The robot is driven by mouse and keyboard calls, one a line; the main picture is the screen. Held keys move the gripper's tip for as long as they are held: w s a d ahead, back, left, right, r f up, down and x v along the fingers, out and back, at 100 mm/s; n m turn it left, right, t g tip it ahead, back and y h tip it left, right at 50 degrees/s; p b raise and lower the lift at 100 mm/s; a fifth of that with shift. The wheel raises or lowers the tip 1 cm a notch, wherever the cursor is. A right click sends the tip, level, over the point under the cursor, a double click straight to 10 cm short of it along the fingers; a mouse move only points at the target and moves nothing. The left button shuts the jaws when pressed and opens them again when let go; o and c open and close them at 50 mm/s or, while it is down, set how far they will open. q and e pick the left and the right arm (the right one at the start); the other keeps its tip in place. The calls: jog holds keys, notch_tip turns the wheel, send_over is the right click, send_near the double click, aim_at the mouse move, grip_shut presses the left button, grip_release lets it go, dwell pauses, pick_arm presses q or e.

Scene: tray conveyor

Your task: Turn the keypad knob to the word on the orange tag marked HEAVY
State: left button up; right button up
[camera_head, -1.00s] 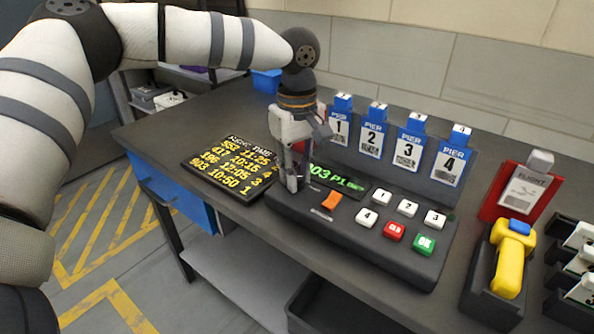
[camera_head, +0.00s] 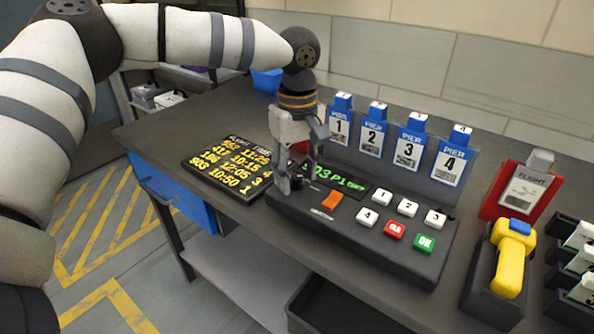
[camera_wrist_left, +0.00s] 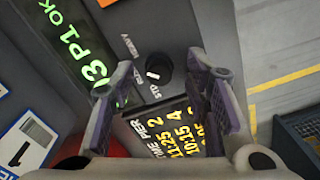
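The black knob (camera_wrist_left: 158,68) with a white pointer mark shows in the left wrist view, on the grey keypad console (camera_head: 362,245). Small white words stand around it; STD and HEAVY are partly readable, another is unclear. The pointer seems to face the STD side. My left gripper (camera_wrist_left: 162,85) is open, its two purple-grey fingers apart on either side of the knob in that view; contact is not visible. My right gripper is not in view.
A yellow scanner (camera_head: 511,262) and red flight holder (camera_head: 521,190) are at right.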

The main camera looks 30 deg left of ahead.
aim_at(297, 176)
pick_arm(q)
notch_tip(297, 176, up, 12)
dwell(0.4)
